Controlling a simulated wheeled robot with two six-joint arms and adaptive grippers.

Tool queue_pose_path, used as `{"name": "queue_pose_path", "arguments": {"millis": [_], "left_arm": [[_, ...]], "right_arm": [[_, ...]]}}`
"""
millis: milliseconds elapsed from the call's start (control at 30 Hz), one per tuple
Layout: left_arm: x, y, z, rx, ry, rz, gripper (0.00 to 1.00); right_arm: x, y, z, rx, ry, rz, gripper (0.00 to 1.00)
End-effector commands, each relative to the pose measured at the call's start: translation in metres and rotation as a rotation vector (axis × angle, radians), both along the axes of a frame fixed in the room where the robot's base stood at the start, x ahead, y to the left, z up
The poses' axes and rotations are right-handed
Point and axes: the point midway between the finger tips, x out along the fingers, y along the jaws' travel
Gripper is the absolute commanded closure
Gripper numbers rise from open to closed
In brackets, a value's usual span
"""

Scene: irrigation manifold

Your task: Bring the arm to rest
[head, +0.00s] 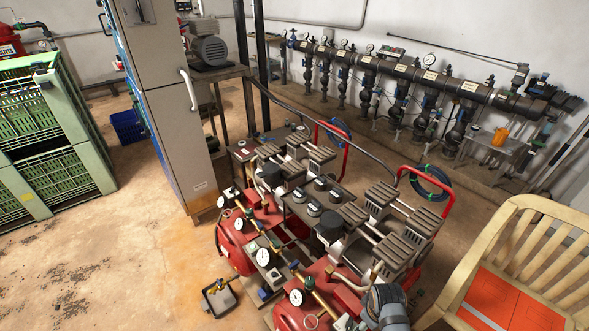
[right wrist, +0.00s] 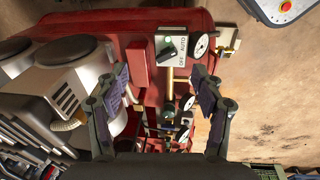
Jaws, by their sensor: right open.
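My right gripper (right wrist: 160,82) is open in the right wrist view, with its two dark fingers spread apart and nothing held between them. Past the fingers are the red compressor tank (right wrist: 105,20), a switch box (right wrist: 171,47) marked AUTO and OFF, a brass pipe and round gauges. Whether the fingers touch any of these I cannot tell. In the head view a grey part of my right arm shows at the bottom edge, right of centre, beside the compressor. My left gripper is not in view.
Red twin compressors (head: 240,240) with several gauges fill the middle. A wooden slatted chair (head: 524,222) with an orange-red seat stands close at right. A grey cabinet (head: 178,120) and green crates (head: 40,130) stand left. The manifold pipe (head: 400,70) runs along the back wall. Floor at lower left is mostly clear.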

Motion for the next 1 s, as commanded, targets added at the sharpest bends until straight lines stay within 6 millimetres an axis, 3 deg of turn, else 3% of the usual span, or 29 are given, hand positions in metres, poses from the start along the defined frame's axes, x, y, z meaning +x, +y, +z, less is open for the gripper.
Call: {"name": "queue_pose_path", "arguments": {"millis": [100, 300, 667, 1000], "left_arm": [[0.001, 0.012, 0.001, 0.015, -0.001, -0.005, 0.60], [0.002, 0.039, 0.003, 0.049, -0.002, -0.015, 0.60], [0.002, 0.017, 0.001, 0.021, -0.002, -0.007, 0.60], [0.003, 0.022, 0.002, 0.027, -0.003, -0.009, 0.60]], "right_arm": [[-0.021, -0.014, 0.028, 0.007, -0.050, -0.136, 0.32], [-0.049, -0.024, 0.073, 0.035, -0.125, -0.315, 0.32], [-0.088, -0.023, 0.139, 0.103, -0.211, -0.510, 0.32], [-0.074, -0.031, 0.050, 0.093, -0.173, -0.527, 0.32]]}}
